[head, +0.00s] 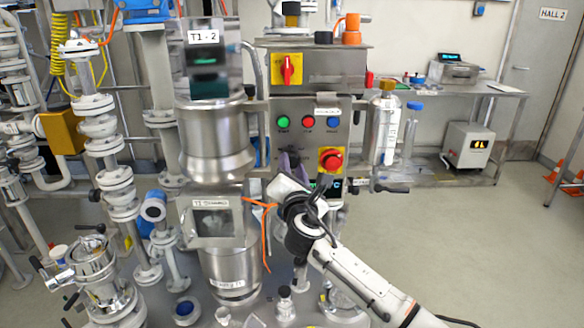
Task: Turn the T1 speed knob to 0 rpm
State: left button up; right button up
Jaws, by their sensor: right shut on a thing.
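A grey control panel (309,110) stands in the middle of the head view, with a green button, a red button and a blue button in a row. My right arm comes in from the lower right, and its gripper (290,162) is at the panel's lower left, below the green button. The gripper is shut on a small dark knob (293,154), which it mostly hides. I cannot read the knob's setting or label. A small dark display (326,185) shows partly behind my arm; its digits are unreadable. My left gripper is not in view.
A red emergency stop on a yellow plate (331,160) sits just right of my gripper. A red and yellow switch (287,69) is above. Steel vessels (215,140) and pipes crowd the left. A bottle (386,130) hangs at the right.

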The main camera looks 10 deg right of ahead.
jog(key=n, duration=0.5)
jog(key=shift+n, duration=0.3)
dwell(0.4)
jog(key=o, duration=1)
jog(key=shift+o, duration=0.2)
jog(key=s+a, duration=0.1)
jog(key=s, duration=0.9)
jog(key=shift+a, duration=0.2)
jog(key=shift+s, duration=0.15)
